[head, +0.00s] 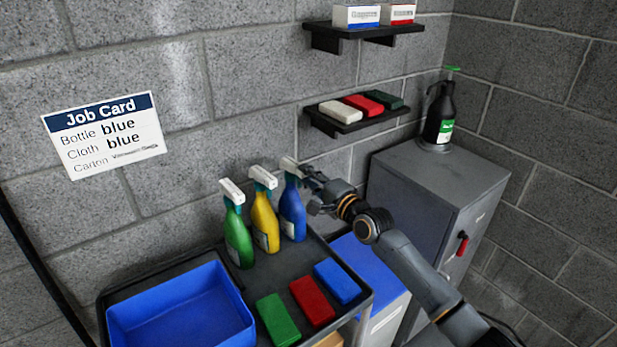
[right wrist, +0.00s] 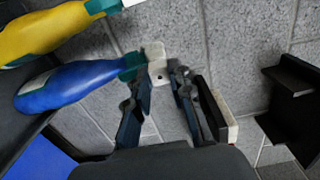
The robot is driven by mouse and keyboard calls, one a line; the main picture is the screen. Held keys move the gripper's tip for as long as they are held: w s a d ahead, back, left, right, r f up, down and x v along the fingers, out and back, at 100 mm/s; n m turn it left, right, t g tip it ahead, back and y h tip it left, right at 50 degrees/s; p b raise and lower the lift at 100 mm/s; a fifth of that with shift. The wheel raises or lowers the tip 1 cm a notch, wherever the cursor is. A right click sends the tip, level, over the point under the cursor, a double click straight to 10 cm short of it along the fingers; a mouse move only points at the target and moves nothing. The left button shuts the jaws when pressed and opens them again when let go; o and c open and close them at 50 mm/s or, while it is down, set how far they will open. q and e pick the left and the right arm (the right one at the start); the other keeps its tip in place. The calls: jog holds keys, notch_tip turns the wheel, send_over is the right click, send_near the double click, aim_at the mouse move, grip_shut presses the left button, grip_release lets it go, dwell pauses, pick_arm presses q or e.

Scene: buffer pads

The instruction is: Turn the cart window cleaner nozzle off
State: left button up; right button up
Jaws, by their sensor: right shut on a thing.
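Three spray bottles stand upright in a row on the dark cart (head: 262,270): a green one (head: 238,238), a yellow one (head: 265,222) and a blue one (head: 292,212). Each has a white and teal spray head. My right gripper (head: 304,174) is at the blue bottle's spray head (head: 290,165), reaching in from the right. In the right wrist view the white nozzle (right wrist: 155,58) lies at the fingertips (right wrist: 163,75), and the blue bottle (right wrist: 65,87) stretches left from it. The gripper is shut on this nozzle, whose setting I cannot read. My left gripper is not in view.
A blue tray (head: 243,322) and green (head: 278,320), red (head: 312,301) and blue (head: 337,281) blocks lie on the cart. Wall shelves (head: 352,126) hang above my right arm. A grey cabinet (head: 425,180) bearing a black bottle (head: 439,112) stands right. A job card (head: 104,135) reads bottle blue.

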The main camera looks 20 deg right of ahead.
jog(key=n+b, duration=0.1)
jog(key=n, duration=1.3)
jog(key=shift+o, duration=0.2)
jog(key=n, duration=0.4)
jog(key=shift+n, duration=0.4)
jog(key=o, duration=0.6)
jog(key=p+v, duration=0.3)
jog(key=v, duration=0.4)
